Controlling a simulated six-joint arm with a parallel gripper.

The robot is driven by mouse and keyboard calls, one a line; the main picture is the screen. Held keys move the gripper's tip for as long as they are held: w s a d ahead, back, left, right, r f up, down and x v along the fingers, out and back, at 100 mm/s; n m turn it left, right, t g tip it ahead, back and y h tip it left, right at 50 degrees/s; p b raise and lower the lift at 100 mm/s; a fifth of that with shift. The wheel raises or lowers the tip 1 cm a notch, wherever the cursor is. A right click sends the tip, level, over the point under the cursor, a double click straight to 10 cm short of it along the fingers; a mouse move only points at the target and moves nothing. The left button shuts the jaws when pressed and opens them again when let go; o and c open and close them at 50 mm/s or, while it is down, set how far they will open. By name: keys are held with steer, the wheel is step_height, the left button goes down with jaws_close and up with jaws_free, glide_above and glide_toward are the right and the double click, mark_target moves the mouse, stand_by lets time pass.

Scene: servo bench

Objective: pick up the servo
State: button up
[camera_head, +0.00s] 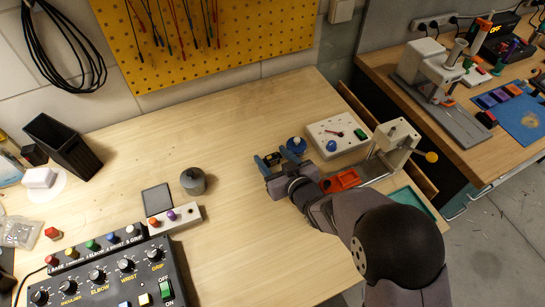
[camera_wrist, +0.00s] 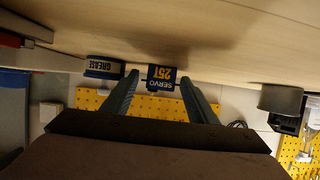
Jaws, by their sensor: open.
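The servo (camera_wrist: 161,77) is a small dark blue block with yellow "SERVO 25T" lettering, upside down in the wrist view. In the head view the servo (camera_head: 272,158) is small and partly hidden at my gripper's tip. My gripper (camera_head: 274,164) is low over the wooden bench. In the wrist view its fingers are spread, with the servo showing between the fingertips (camera_wrist: 160,82) and a gap on each side. I cannot tell how far the servo reaches in between them. Neither finger visibly presses on it.
A grey pot (camera_head: 193,181) stands left, with clear bench between.

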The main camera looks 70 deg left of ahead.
mark_target(273, 157)
steer(key=shift+c, duration=0.3)
steer(key=c, duration=0.8)
steer(key=shift+r, duration=0.1)
step_height(273, 157, up, 10)
steer(key=shift+f+b, duration=0.1)
steer(key=shift+b, duration=0.85)
steer(key=w+d+p, duration=0.1)
steer(key=w+d, duration=0.3)
steer(key=w, duration=0.1)
steer(key=w+d+f+p, duration=0.1)
steer(key=w+d+p, duration=0.1)
steer(key=w+d, duration=0.3)
steer(key=w+d+f+p, duration=0.1)
steer(key=w+d, duration=0.3)
steer(key=w, duration=0.2)
steer(key=shift+d+f+p, duration=0.1)
steer(key=shift+d+p, duration=0.15)
steer(key=shift+p, duration=0.05)
steer(key=shift+w+d+f, duration=0.1)
steer(key=shift+d, duration=0.3)
